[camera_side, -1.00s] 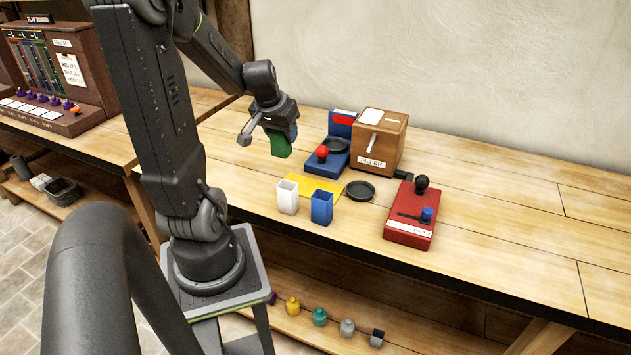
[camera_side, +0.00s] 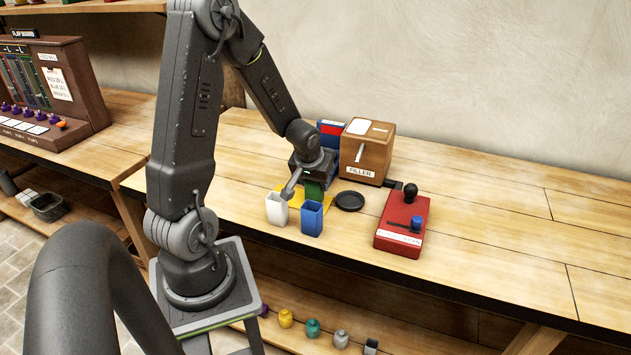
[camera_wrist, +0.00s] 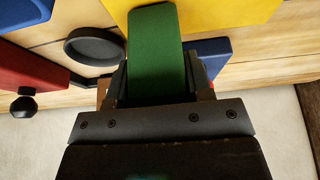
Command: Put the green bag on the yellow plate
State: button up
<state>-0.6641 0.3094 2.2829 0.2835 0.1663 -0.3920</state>
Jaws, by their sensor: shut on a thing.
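My gripper (camera_side: 308,182) is shut on the green bag (camera_side: 313,190), just above or at the yellow plate. In the wrist view the green bag (camera_wrist: 156,50) stands out from between the fingers of my gripper (camera_wrist: 160,85). The yellow plate (camera_side: 290,190) lies on the bench, partly hidden by my gripper and two bags in front. The yellow plate also shows in the wrist view (camera_wrist: 225,14), beside and behind the bag's far end. I cannot tell whether the bag touches it.
A white bag (camera_side: 277,210) and a blue bag (camera_side: 312,218) stand at the plate's front edge. A black dish (camera_side: 349,201) lies to the right. The wooden filler box (camera_side: 367,153) stands behind, and a red lever box (camera_side: 402,225) stands farther right. The bench's right side is clear.

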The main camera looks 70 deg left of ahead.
jog(key=shift+f, duration=0.3)
jog(key=o, duration=1)
jog(key=shift+o, duration=0.2)
jog(key=shift+r, duration=0.15)
jog(key=v, duration=1.2)
jog(key=s+d+r+m+h, duration=0.1)
jog(key=s+d+r+m, duration=0.1)
jog(key=d, duration=0.5)
jog(key=s+d+r+m+t+h, duration=0.1)
jog(key=s+d+r+m, duration=0.2)
jog(key=d, duration=0.4)
jog(key=s+d+r+m+t+h, duration=0.1)
jog(key=s+d+r+m, duration=0.2)
jog(key=d, duration=0.4)
jog(key=shift+d+r+m, duration=0.15)
jog(key=shift+r+m, duration=0.35)
jog(key=shift+r, duration=0.1)
